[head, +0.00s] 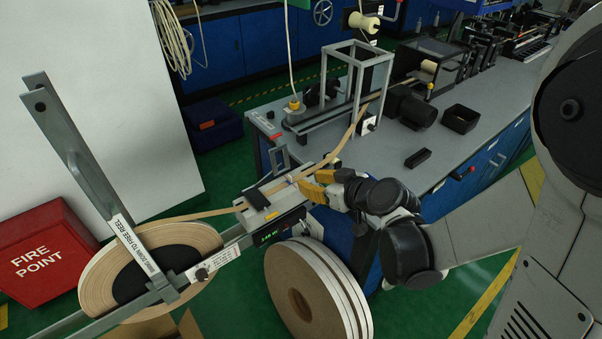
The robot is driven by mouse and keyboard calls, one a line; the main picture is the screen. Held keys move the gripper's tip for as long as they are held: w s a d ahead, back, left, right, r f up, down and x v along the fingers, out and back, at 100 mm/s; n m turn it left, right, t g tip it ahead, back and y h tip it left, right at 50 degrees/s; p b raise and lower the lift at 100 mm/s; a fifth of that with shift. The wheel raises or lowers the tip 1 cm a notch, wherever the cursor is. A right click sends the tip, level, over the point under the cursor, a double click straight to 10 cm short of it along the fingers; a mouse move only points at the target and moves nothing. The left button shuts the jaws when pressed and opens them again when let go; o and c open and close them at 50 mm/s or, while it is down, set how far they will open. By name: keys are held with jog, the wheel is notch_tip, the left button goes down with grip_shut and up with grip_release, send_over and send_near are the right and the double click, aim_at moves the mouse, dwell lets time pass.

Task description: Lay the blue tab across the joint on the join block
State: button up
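The join block (284,210) is a grey block at the centre, on the rail beside the bench. Tan paper tape (205,213) runs onto it from the left, and tape (340,150) leaves it up to the right. A dark clamp piece (257,198) lies across its left part. My gripper (300,184), with yellow fingers, is at the block's right end, close over the tape. I cannot tell if it touches the tape or holds anything. I cannot make out the blue tab; the fingers may hide it. The joint is too small to tell.
A large tape reel (205,240) with a grey brake lever (85,165) stands left. Spare reels (308,295) stand below the block. The bench (395,150) holds a metal frame (352,75), black bins (460,118) and a small black block (418,157). A red fire point box (42,250) is far left.

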jog(key=s+d+r+m+g+h, duration=0.1)
jog(key=s+d+r+m+h, duration=0.2)
jog(key=s+d, duration=0.3)
jog(key=s+d+r+m+g+h, duration=0.2)
jog(key=s+d, duration=0.5)
jog(key=s, duration=0.6)
notch_tip(320, 180, up, 2)
jog(key=shift+s+r+m+h, duration=0.2)
jog(key=shift+r+m+h, duration=0.05)
jog(key=shift+m+h, duration=0.65)
jog(key=shift+a, duration=0.1)
jog(key=shift+c, duration=0.4)
